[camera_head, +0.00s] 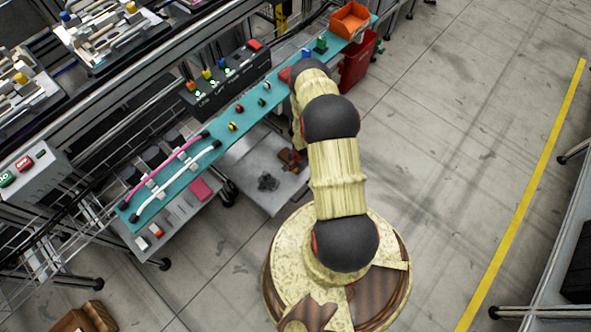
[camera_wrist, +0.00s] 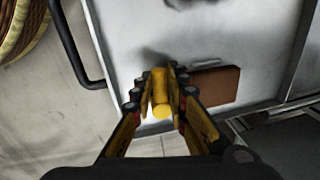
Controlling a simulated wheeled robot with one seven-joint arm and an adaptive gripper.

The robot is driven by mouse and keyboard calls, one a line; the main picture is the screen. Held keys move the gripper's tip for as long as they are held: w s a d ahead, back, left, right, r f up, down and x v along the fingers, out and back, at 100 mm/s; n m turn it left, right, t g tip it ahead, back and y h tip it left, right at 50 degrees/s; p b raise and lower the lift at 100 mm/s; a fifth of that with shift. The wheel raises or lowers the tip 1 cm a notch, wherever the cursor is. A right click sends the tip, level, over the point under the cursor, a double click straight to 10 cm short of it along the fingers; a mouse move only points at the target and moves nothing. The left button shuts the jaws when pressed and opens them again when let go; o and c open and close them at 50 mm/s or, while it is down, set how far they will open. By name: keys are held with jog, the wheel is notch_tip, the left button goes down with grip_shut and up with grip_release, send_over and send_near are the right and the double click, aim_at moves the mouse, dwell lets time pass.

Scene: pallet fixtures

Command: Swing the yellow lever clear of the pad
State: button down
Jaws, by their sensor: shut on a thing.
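The yellow lever (camera_wrist: 161,95) shows in the wrist view as a short yellow bar with a rounded end. My gripper (camera_wrist: 163,78) is closed around it, one finger on each side. A flat brown pad (camera_wrist: 217,85) lies on the pale panel just right of the fingers. The right finger covers part of the pad's left side, so I cannot tell whether the lever still overlaps it. The lever's pivot is hidden. In the head view my arm hides the gripper and the lever; a small brown patch shows on the grey panel beside the arm.
The grey panel (camera_head: 248,168) sits below a teal shelf (camera_head: 209,128) carrying cables and small coloured parts. A black button box (camera_head: 228,78), an orange bin (camera_head: 349,20) and a red bin (camera_head: 357,62) stand nearby. A dark handle (camera_wrist: 85,50) is left of the gripper. Open floor lies right.

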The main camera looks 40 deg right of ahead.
jog(key=shift+s+n, duration=0.25)
jog(key=shift+n, duration=0.45)
jog(key=c, duration=1.7)
grip_release()
jog(key=shift+c, duration=0.2)
notch_tip(320, 180, up, 12)
jog(key=s, duration=0.1)
jog(key=shift+s, duration=0.4)
jog(key=shift+d+f, duration=0.1)
